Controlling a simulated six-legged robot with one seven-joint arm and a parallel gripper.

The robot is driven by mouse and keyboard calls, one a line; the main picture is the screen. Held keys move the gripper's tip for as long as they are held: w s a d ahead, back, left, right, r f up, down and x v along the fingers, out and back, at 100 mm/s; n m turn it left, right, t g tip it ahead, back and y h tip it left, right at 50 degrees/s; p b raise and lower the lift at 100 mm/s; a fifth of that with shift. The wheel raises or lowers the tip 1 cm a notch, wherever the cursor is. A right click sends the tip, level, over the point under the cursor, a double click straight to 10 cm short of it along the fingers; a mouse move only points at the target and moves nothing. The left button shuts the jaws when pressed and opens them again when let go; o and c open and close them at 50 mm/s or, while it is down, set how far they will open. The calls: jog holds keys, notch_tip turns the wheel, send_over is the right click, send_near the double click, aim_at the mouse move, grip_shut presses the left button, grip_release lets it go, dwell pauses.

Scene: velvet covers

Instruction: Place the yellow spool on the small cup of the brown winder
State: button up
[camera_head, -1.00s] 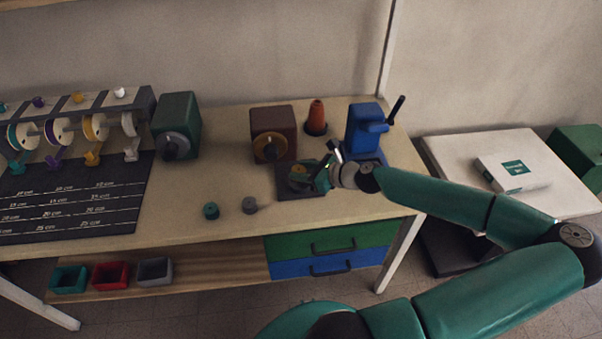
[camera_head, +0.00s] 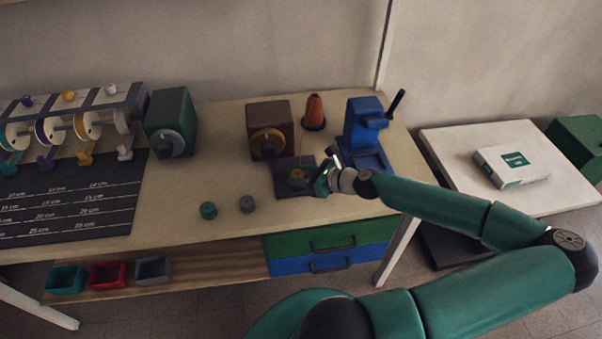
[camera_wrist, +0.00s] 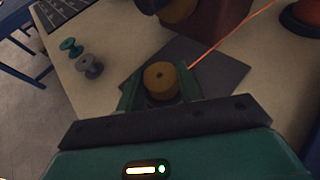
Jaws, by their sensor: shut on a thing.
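The yellow spool (camera_wrist: 160,80) is between my gripper's fingers in the wrist view, its round top with a centre hole facing up. My gripper (camera_wrist: 160,92) is shut on it. In the head view my gripper (camera_head: 312,182) is over the dark square pad (camera_head: 283,185) and partly hides the spool (camera_head: 297,174). I cannot tell if the spool touches the pad. The brown winder (camera_head: 262,118) stands behind and left of my gripper, with a yellow-brown round cup (camera_head: 267,143) on its front. The winder's body (camera_wrist: 214,14) also shows in the wrist view.
A thin orange thread (camera_wrist: 228,40) runs past the pad's back. An orange cone (camera_head: 314,110) and a blue hand-cranked device (camera_head: 363,130) stand behind. A green winder (camera_head: 168,115) is further left.

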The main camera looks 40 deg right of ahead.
jog(key=shift+f, duration=0.1)
jog(key=o, duration=0.9)
jog(key=shift+f, duration=0.1)
jog(key=shift+o, duration=0.2)
jog(key=shift+s+d+r, duration=0.1)
jog(key=shift+s+r, duration=0.1)
jog(key=shift+r, duration=0.05)
jog(key=v, duration=1.1)
jog(key=shift+s+r, duration=0.15)
jog(key=shift+s, duration=0.1)
